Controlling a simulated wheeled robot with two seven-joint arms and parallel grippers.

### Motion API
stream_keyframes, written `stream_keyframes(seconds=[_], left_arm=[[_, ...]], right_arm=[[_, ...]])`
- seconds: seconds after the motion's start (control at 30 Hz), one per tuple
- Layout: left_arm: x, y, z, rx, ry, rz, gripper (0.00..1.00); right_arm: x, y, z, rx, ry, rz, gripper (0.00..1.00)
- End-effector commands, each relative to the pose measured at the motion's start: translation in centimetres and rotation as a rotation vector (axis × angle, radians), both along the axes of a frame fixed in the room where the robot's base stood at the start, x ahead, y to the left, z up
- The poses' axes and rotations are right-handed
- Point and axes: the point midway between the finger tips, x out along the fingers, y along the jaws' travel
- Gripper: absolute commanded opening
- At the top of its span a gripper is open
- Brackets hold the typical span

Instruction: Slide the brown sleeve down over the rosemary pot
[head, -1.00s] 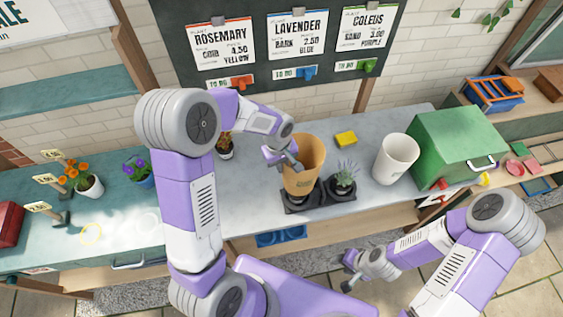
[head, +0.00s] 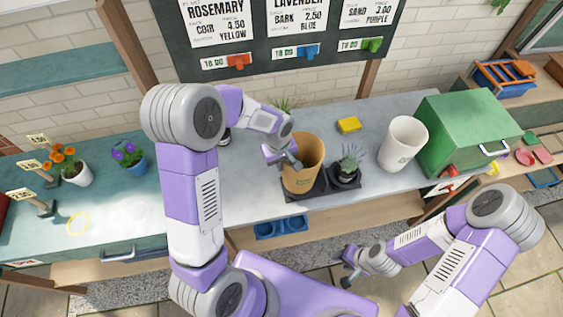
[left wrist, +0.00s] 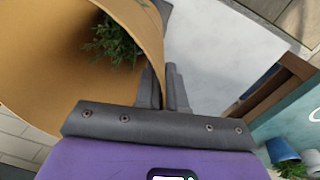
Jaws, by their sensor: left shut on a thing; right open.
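The brown sleeve (head: 305,168) is upright over the left part of the black tray (head: 318,188) on the bench. My left gripper (head: 283,158) is shut on the sleeve's wall at its upper left. In the left wrist view, its fingers (left wrist: 164,90) pinch the sleeve's rim (left wrist: 135,25). The rosemary's green leaves (left wrist: 118,40) show inside the sleeve there. Its pot is hidden by the sleeve. I cannot tell whether the sleeve's bottom touches the tray. My right gripper (head: 350,268) is open and empty, low in front of the bench.
Potted lavender (head: 350,163) stands close to the sleeve's right. A white sleeve (head: 402,143) and a green box (head: 470,133) are further right. A yellow block (head: 348,125) lies behind. Flower pots stand at left. A blue tray (head: 280,227) sits below the bench top.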

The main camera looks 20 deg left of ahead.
Motion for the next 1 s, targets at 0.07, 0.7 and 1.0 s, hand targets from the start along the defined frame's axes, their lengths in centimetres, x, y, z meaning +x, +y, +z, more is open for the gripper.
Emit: stream_keyframes(seconds=[0.07, 0.7, 1.0], left_arm=[[0.0, 0.0, -0.3, 0.000, 0.000, 0.000, 0.00], [0.0, 0.0, -0.3, 0.000, 0.000, 0.000, 0.38], [0.0, 0.1, 1.0, 0.000, -0.004, 0.000, 0.38]], right_arm=[[0.0, 0.0, -0.3, 0.000, 0.000, 0.000, 0.46], [0.0, 0.0, -0.3, 0.000, 0.000, 0.000, 0.46], [0.0, 0.0, -0.2, 0.000, 0.000, 0.000, 0.46]])
